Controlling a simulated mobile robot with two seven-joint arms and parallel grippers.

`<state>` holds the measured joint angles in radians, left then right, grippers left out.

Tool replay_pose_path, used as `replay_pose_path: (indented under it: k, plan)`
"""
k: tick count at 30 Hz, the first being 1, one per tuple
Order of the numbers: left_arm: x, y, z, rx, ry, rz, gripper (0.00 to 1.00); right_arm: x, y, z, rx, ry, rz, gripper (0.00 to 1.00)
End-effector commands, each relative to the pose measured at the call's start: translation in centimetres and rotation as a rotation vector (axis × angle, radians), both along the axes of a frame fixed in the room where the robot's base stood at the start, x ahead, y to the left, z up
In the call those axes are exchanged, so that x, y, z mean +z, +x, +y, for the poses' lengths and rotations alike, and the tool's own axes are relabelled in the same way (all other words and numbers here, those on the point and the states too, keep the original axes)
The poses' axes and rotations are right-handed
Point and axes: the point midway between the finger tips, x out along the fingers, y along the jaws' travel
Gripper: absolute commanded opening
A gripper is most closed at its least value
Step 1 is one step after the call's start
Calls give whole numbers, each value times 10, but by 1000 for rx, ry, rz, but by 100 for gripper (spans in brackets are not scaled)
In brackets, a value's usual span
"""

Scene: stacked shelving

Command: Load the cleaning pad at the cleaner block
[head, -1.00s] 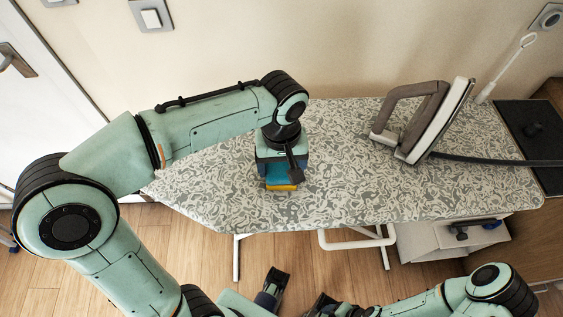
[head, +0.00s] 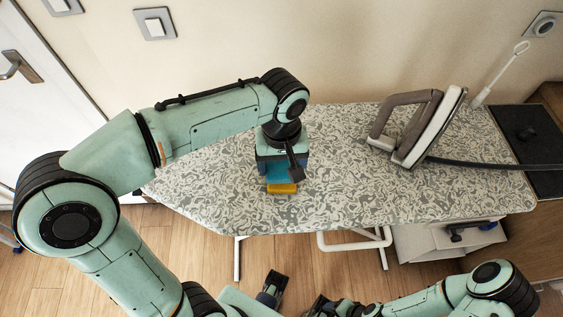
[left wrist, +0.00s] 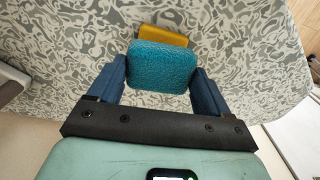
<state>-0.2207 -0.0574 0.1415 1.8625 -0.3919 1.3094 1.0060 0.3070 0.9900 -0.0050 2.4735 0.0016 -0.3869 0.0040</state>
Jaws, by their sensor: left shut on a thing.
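My left gripper (head: 281,168) points down over the patterned ironing board. It is shut on a teal, rough-textured cleaning pad, which shows between its two blue fingers in the left wrist view (left wrist: 161,66). In the head view the pad (head: 278,173) is partly hidden by the gripper. A yellow block (head: 283,188), which looks like the cleaner block, is just beyond the pad in the left wrist view (left wrist: 163,36), partly covered by it. I cannot tell whether pad and block touch. My right gripper (head: 270,288) is low at the bottom of the head view; its jaw state is unclear.
The ironing board (head: 350,190) is mostly bare around the block. A grey and white iron (head: 418,128) stands tilted on its right part, its dark cord running right. A black mat (head: 532,140) lies beyond the right end. The wall is behind the board.

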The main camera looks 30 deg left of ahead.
Motion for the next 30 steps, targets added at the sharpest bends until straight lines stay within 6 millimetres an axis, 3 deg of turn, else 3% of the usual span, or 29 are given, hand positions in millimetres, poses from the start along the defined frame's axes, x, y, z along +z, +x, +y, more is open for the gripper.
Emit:
replay_pose_path:
  k: [14, 30]
  plan:
    - [41, 0, 0, 0, 0, -2, 54, 35, 13, 0, 0, 0, -16, 63]
    - [41, 0, 0, 0, 1, -1, 54, 35, 13, 0, 0, 0, -16, 63]
